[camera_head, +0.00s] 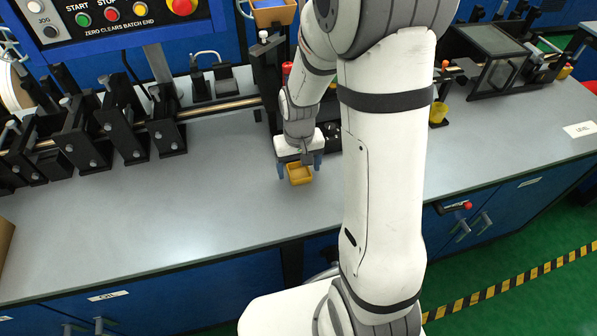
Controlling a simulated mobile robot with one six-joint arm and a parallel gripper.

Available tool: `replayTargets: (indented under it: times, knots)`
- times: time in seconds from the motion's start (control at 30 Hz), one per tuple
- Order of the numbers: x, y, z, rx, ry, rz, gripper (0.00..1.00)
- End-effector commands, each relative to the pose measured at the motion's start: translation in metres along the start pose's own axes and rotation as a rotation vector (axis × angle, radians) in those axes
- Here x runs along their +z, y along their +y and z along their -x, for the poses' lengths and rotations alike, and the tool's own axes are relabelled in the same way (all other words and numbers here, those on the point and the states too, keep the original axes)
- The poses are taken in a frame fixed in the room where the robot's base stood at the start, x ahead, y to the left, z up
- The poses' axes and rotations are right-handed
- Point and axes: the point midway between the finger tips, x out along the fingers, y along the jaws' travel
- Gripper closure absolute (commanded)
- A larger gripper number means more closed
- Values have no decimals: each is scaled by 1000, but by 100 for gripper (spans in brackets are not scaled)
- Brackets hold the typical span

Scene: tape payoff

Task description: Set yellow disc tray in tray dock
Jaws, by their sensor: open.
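The yellow disc tray (300,181) is a small yellow box with a tan inside, at or just above the grey bench top near the middle of the view. My gripper (299,168) is over it with its blue-tipped fingers apart, one on each side of the tray. The gripper body hides the tray's far side. I cannot tell whether the fingers touch the tray, or whether it rests fully on the bench. I cannot pick out the tray dock for certain; my arm and gripper cover part of the bench behind the tray.
The grey bench top (150,225) is clear to the left and in front. Black roller stands (120,125) line the back left under a control panel (95,20). A tan bin with blue contents (272,13) sits high behind. A yellow cup (438,113) stands right of my arm.

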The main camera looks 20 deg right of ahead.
Motion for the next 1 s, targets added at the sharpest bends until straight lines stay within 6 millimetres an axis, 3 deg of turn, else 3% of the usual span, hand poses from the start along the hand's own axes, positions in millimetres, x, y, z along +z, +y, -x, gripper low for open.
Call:
replayTargets:
  times: [0.23,0.8,1.0]
  knots:
    - [0,1,-1,0,0,-1,24]
    - [0,1,-1,0,0,-2,71]
    - [0,1,-1,0,0,-3,75]
